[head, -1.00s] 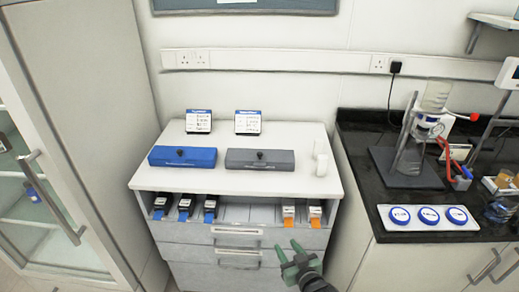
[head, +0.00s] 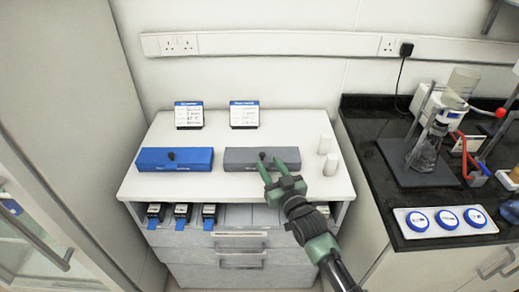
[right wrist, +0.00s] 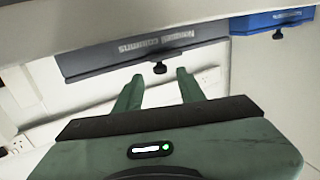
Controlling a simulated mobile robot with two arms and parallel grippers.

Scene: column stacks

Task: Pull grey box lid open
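The grey box (head: 240,159) lies shut on the white cabinet top, with a small black knob (head: 262,155) on its lid. In the right wrist view the grey box (right wrist: 110,58) and its knob (right wrist: 159,68) show upside down. My right gripper (head: 270,170) is at the front edge of the grey box. In the right wrist view its two fingers (right wrist: 158,84) are spread, with the knob beyond the gap between their tips and nothing between them. My left gripper is not in view.
A blue box (head: 190,160) lies left of the grey one. Two label cards (head: 189,115) (head: 244,114) stand behind. Below is an open drawer (head: 255,216) with dark-and-blue items (head: 182,213). A black bench (head: 370,120) adjoins at right.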

